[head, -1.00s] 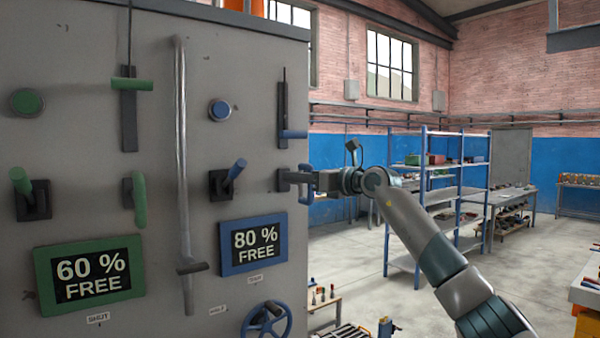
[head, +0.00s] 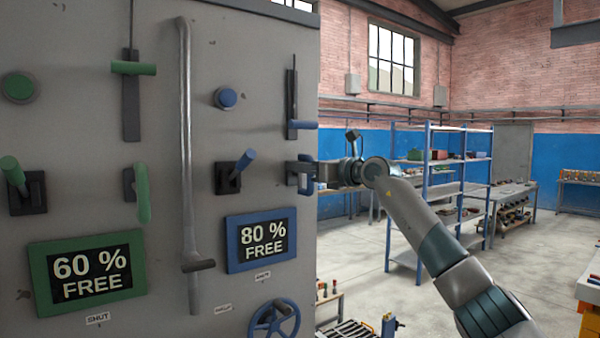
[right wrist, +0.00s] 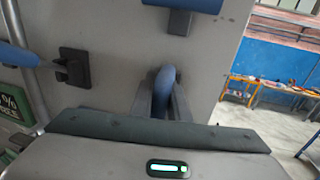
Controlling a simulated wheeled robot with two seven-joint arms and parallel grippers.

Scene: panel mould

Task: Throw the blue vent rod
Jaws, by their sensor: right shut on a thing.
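A blue rod (head: 304,186) hangs from a dark bracket near the right edge of the grey panel (head: 205,60). My right gripper (head: 302,171) reaches it from the right and is shut on it. In the right wrist view the blue rod (right wrist: 164,88) stands between the two dark fingers (right wrist: 163,105), with its rounded top showing above them. Its lower part is hidden by the gripper. My left gripper is not in view.
Nearby on the panel are a blue slider handle (head: 302,124), a blue lever (head: 243,165), a blue button (head: 227,98), a blue-framed display (head: 231,250) reading 80 % FREE and a blue wheel (head: 275,320). Green controls and a vertical pipe (head: 187,130) are left. Open floor lies right.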

